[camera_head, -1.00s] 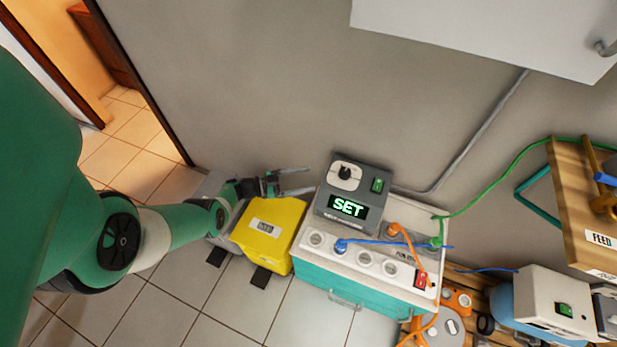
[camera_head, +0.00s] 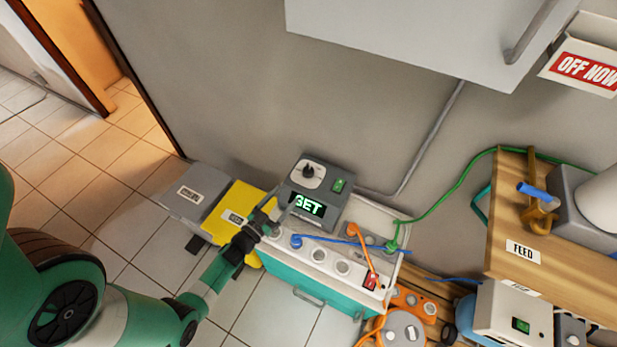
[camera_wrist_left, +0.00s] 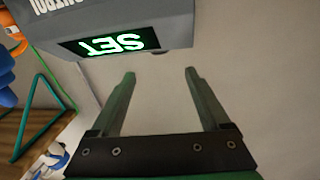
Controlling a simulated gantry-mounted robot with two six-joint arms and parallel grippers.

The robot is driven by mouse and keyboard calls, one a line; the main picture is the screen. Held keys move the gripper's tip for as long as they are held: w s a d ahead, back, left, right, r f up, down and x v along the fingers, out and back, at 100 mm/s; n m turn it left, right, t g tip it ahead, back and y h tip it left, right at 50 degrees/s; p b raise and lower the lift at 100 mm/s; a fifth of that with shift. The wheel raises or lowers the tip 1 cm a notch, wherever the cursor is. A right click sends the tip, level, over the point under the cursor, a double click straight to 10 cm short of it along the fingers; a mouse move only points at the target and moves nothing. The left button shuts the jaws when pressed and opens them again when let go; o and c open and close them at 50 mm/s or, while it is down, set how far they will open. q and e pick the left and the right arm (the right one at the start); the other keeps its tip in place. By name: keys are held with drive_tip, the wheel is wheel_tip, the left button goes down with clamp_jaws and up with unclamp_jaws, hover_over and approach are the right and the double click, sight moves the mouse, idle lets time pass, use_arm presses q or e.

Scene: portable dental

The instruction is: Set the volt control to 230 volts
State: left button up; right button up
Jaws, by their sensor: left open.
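The volt control (camera_head: 339,210) is a dark grey box on the white top of a teal cabinet. It has a black knob (camera_head: 308,171) on a white plate, a green switch (camera_head: 339,185) and a lit display (camera_head: 307,204) reading SET. In the left wrist view the spread fingers (camera_wrist_left: 160,76) point at bare pale surface. My right gripper is not in view.
A yellow box (camera_head: 229,205) and a grey box (camera_head: 192,191) stand left of the cabinet. Sockets with orange and blue cables (camera_head: 335,240) lie in front of the control. A wooden shelf (camera_head: 540,220) is at the right. A white cupboard (camera_head: 420,35) hangs above.

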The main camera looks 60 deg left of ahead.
sight(305, 174)
use_arm(q)
drive_tip(key=shift+w+a+f+m+h+b, duration=0.15)
drive_tip(key=shift+w+a+b, duration=0.2)
drive_tip(key=shift+w, duration=0.2)
drive_tip(key=shift+w+a+f+m+h+b, duration=0.1)
drive_tip(key=shift+w+a+m+h+b, duration=0.1)
drive_tip(key=shift+w+b, duration=0.3)
drive_tip(key=b+x, duration=0.3)
drive_tip(key=x, duration=0.5)
drive_tip(key=shift+w+a, duration=0.1)
drive_tip(key=shift+a, duration=0.15)
drive_tip(key=shift+w+a+r, duration=0.15)
drive_tip(key=shift+w+a, duration=0.05)
drive_tip(key=shift+w, duration=0.05)
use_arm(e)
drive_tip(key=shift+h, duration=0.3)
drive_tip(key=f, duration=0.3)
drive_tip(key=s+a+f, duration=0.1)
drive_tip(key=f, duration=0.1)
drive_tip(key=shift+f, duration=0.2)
use_arm(q)
clamp_jaws()
drive_tip(key=shift+r, duration=0.1)
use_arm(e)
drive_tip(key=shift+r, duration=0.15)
